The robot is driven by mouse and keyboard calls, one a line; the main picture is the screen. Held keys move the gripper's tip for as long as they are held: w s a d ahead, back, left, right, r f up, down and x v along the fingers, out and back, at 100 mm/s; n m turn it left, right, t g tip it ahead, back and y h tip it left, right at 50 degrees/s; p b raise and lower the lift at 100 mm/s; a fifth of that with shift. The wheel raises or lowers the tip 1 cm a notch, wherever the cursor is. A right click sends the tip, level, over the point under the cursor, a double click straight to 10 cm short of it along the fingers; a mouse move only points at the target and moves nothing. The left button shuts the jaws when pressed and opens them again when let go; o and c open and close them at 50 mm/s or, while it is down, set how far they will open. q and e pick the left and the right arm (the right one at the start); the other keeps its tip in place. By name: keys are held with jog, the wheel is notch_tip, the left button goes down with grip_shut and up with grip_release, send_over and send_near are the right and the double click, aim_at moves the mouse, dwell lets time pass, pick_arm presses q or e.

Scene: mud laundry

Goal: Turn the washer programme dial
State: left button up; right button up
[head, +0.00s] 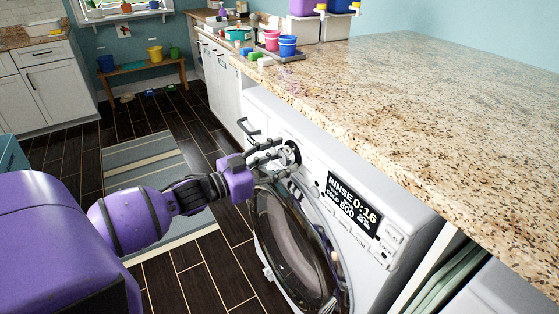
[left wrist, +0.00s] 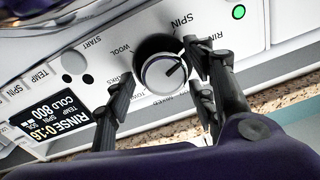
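In the left wrist view the dial (left wrist: 163,73) has a pale face, a dark rim and a dark pointer line towards the upper right, near the SPIN and RINSE labels. The display (head: 354,205) reads RINSE 0:16, COLD 800. My left gripper (head: 275,156) is at the dial, its fingers apart on both sides of it; firm contact is not clear. My right gripper is not in view.
The granite counter (head: 420,90) overhangs the washer close above the panel. A pink cup (head: 271,40) and a blue cup (head: 288,46) stand on a tray at its far end. A striped rug (head: 148,175) lies on the dark floor at left. A green light (left wrist: 238,12) shows on the panel.

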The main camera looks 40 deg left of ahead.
pick_arm(q)
jog(key=c, duration=0.9)
jog(key=shift+r+m+p, duration=0.1)
jog(key=shift+m+p, duration=0.45)
jog(key=shift+m, duration=0.25)
jog(key=shift+c, duration=0.2)
jog(key=shift+m, duration=0.5)
jog(key=shift+f, duration=0.25)
jog(key=o, duration=0.8)
jog(key=shift+c, duration=0.2)
jog(key=o, duration=0.3)
jog(key=shift+d, duration=0.1)
jog(key=shift+s, duration=0.1)
jog(key=v, duration=1.2)
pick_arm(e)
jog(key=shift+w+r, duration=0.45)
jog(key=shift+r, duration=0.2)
